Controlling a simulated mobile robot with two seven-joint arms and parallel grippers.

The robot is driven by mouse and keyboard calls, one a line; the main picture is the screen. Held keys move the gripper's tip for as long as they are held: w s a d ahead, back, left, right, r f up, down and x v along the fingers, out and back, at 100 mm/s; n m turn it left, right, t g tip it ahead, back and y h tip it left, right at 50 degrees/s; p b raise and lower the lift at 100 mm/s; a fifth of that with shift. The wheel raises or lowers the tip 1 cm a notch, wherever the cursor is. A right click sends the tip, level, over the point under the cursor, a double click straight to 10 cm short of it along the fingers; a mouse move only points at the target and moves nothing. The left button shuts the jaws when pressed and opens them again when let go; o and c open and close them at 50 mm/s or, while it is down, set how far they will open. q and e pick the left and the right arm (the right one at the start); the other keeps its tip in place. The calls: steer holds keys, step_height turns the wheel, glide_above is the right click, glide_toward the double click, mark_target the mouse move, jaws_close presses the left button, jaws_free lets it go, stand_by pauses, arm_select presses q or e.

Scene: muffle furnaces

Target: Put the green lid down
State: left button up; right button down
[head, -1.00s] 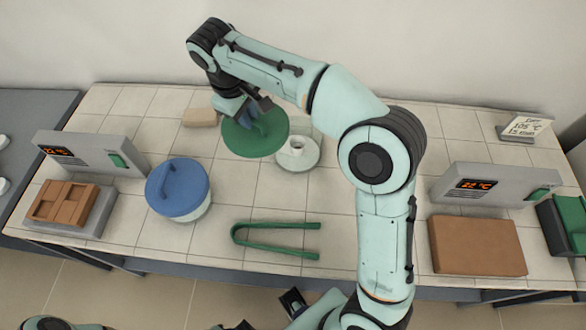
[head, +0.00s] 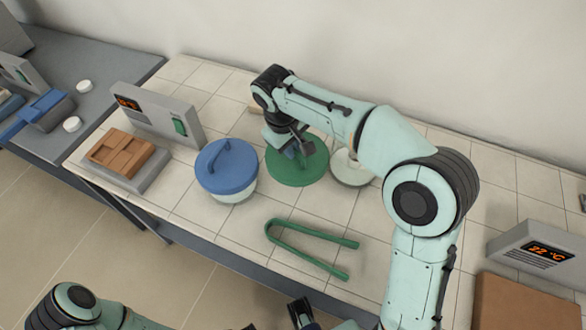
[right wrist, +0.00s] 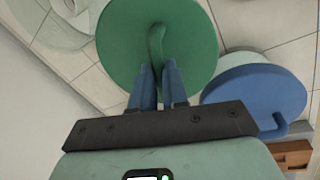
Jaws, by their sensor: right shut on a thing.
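The round green lid (head: 297,172) is over the tiled bench, just left of an open glass vessel (head: 352,177). My right gripper (head: 296,151) is shut on the lid's handle, and the lid looks about level. In the right wrist view the blue fingers (right wrist: 159,84) close on the upright handle of the green lid (right wrist: 190,40). I cannot tell whether the lid touches the tiles. Dark parts at the bottom edge of the head view may be my left gripper, but its jaws are unclear.
A vessel with a blue lid (head: 226,168) stands left of the green lid. Green tongs (head: 305,250) lie in front. A furnace (head: 155,113) and brown bricks on a grey block (head: 150,172) are at left. Bare tiles lie between the tongs and green lid.

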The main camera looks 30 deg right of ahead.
mark_target(290, 162)
steer(key=x, duration=0.2)
steer(key=a+x, duration=0.1)
steer(key=x, duration=0.2)
steer(key=b+x, duration=0.1)
steer(key=x, duration=0.2)
steer(key=shift+s+a+f, duration=0.25)
steer(key=shift+f, duration=0.15)
steer(key=shift+f, duration=0.15)
steer(key=c, duration=1.1)
jaws_free()
steer(key=shift+c, duration=0.2)
steer(key=p+v, duration=0.1)
steer(key=v, duration=1.1)
steer(key=shift+p, duration=0.4)
